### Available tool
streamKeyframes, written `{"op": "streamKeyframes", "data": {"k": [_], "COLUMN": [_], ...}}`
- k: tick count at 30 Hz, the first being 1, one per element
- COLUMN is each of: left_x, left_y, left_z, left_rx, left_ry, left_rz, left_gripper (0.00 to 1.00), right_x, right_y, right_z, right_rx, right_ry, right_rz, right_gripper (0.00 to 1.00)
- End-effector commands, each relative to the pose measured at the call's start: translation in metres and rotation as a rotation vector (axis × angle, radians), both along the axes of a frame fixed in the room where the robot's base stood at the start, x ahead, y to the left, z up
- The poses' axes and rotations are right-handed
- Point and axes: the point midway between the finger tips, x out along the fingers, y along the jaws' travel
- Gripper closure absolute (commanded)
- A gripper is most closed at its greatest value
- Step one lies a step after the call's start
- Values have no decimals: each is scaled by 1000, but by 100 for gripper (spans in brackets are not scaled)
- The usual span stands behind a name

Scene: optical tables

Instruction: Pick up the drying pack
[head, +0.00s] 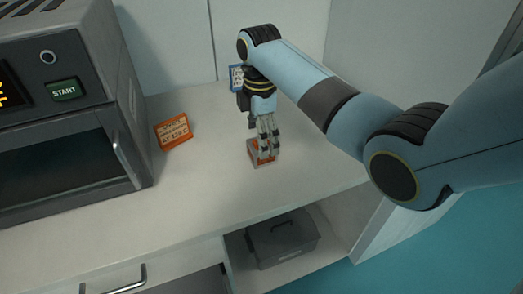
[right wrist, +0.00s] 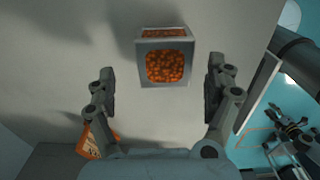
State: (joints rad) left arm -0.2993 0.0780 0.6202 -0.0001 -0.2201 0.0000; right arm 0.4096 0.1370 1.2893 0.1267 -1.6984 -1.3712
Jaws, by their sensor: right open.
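The drying pack, a small pale box with orange beads inside (head: 255,158), stands on the white counter. In the right wrist view the box (right wrist: 165,62) lies ahead of the fingers, near the top, with beads showing through its openings. My right gripper (head: 267,152) points down over it and hides part of it in the head view. In the wrist view my right gripper (right wrist: 160,88) is open and empty, one finger to each side of the box's line. A dark jointed shape at the right of the wrist view looks like my left gripper (right wrist: 295,133); its jaws are unclear.
An orange sign (head: 173,131) stands left of the box. A dark oven-like machine (head: 60,110) with a START button fills the left. A blue sign (head: 236,78) stands behind my right wrist. A grey lidded case (head: 282,240) sits on the shelf below. The counter front is clear.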

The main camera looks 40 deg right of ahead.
Motion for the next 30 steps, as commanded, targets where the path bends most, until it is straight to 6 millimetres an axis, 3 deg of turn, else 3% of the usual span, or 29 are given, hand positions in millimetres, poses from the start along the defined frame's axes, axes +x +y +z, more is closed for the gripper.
{"op": "streamKeyframes", "data": {"k": [9, 17, 30], "left_x": [0, 0, 0], "left_y": [2, 2, 2], "left_z": [3, 3, 3], "left_rx": [2, 2, 2], "left_ry": [0, 0, 0], "left_rz": [-1, -1, -1], "left_gripper": [60, 60, 60], "right_x": [-6, -6, -6], "right_y": [0, 0, 0], "right_z": [-44, -47, -46], "right_rx": [0, 0, 0], "right_ry": [2, 0, 0], "right_rz": [0, 0, -1], "right_gripper": [13, 13, 71]}}
